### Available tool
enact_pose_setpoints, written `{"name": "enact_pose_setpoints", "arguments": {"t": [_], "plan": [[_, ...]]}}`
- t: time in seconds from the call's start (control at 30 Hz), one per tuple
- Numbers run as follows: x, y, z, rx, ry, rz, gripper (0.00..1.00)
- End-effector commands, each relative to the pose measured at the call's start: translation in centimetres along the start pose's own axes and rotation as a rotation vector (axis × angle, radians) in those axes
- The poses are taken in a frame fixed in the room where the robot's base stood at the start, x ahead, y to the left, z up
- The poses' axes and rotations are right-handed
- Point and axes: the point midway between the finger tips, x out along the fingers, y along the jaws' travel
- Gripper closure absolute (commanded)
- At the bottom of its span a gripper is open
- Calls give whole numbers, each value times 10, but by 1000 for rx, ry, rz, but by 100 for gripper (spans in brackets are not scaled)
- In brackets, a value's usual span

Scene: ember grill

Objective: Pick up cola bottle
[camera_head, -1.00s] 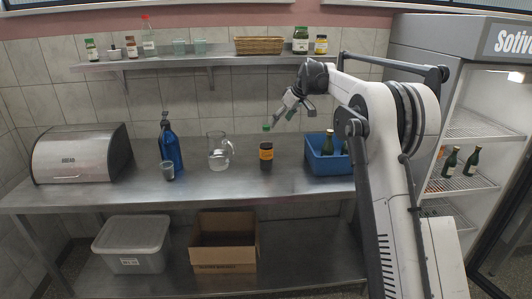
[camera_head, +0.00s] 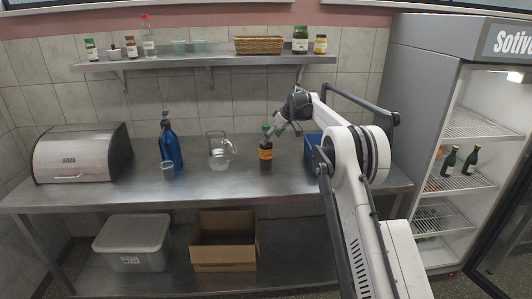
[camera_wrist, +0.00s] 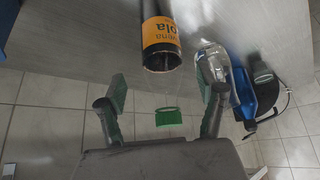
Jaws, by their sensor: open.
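The cola bottle (camera_head: 266,152) stands upright on the steel counter, with a dark body, an orange label and a green cap. In the wrist view, its labelled body (camera_wrist: 161,35) appears at the top centre. The green cap (camera_wrist: 169,117) shows separately below it, with a see-through neck between them. My gripper (camera_head: 275,131) is at the bottle's upper part in the head view. In the wrist view, the fingers of my gripper (camera_wrist: 165,105) are apart, one on each side of the cap. I see no clear contact; the exact depth is hard to tell.
A blue crate (camera_head: 312,148) is close on the right, partly behind my arm. The counter's front (camera_head: 235,187) is clear.

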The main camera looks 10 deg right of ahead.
Motion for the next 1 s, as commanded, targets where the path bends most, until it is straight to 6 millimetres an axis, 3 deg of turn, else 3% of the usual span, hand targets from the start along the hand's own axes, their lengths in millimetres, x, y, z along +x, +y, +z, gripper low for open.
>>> {"name": "enact_pose_setpoints", "arguments": {"t": [0.4,0.77,1.0], "plan": [[45,-4,-2,1,0,-1,30],[52,-4,-2,1,0,0,30],[52,-4,-2,1,0,0,61]]}}
